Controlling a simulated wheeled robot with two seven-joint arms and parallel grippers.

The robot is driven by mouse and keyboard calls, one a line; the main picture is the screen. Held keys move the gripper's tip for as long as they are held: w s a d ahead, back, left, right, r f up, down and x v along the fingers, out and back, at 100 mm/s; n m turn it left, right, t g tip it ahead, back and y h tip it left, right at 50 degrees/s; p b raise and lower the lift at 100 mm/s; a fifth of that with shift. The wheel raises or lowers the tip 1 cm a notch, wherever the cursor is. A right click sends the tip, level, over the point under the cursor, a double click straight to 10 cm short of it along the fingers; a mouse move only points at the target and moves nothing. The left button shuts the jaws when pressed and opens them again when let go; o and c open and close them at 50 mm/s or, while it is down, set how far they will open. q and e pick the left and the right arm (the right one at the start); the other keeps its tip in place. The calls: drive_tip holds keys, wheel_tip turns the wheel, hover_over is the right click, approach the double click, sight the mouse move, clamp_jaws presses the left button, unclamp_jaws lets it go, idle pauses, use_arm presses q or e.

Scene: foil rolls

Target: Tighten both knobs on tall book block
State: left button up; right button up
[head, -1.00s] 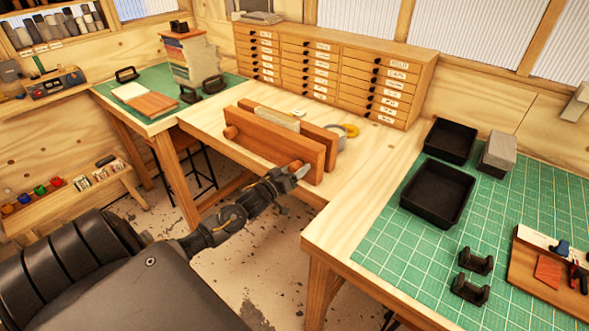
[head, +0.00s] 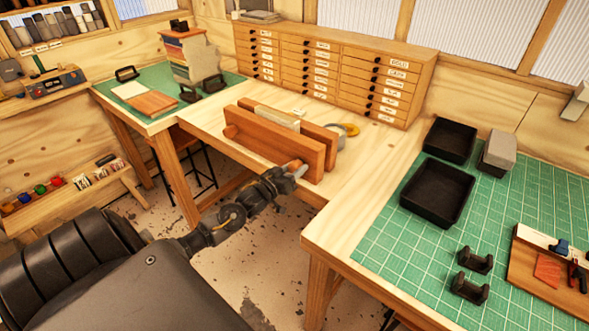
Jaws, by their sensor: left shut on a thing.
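The wooden press (head: 272,146) stands on the middle bench, its two reddish boards upright. A pale book block (head: 278,118) sits between the boards. The left knob (head: 230,131) sticks out from the front board, free of any gripper. My left gripper (head: 297,169) is at the right end of the front board, shut on the right knob (head: 293,165), which it partly hides. My right gripper is not in view.
A drawer cabinet (head: 335,70) stands behind the press. Black trays (head: 437,193) and a grey block (head: 497,152) are on the right green mat. Bare bench lies between press and mat.

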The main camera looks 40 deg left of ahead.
use_arm(q)
drive_tip(key=m, duration=0.3)
drive_tip(key=shift+m, duration=0.3)
drive_tip(key=m, duration=0.8)
drive_tip(key=shift+m+b, duration=0.35)
drive_tip(key=shift+m, duration=0.05)
drive_tip(key=m, duration=0.4)
drive_tip(key=shift+m+b, duration=0.3)
drive_tip(key=shift+b, duration=0.05)
drive_tip(key=m, duration=0.4)
drive_tip(key=shift+f+y+b, duration=0.1)
drive_tip(key=shift+y+b, duration=0.2)
drive_tip(key=shift+b, duration=0.1)
drive_tip(key=m+b, duration=0.1)
drive_tip(key=m, duration=0.3)
drive_tip(key=shift+m, duration=0.4)
drive_tip(key=m+b, duration=0.1)
drive_tip(key=m, duration=0.3)
drive_tip(key=m+b, duration=0.1)
drive_tip(key=m, duration=0.3)
drive_tip(key=shift+m, duration=0.3)
drive_tip(key=shift+f+m, duration=0.1)
drive_tip(key=shift+m, duration=0.2)
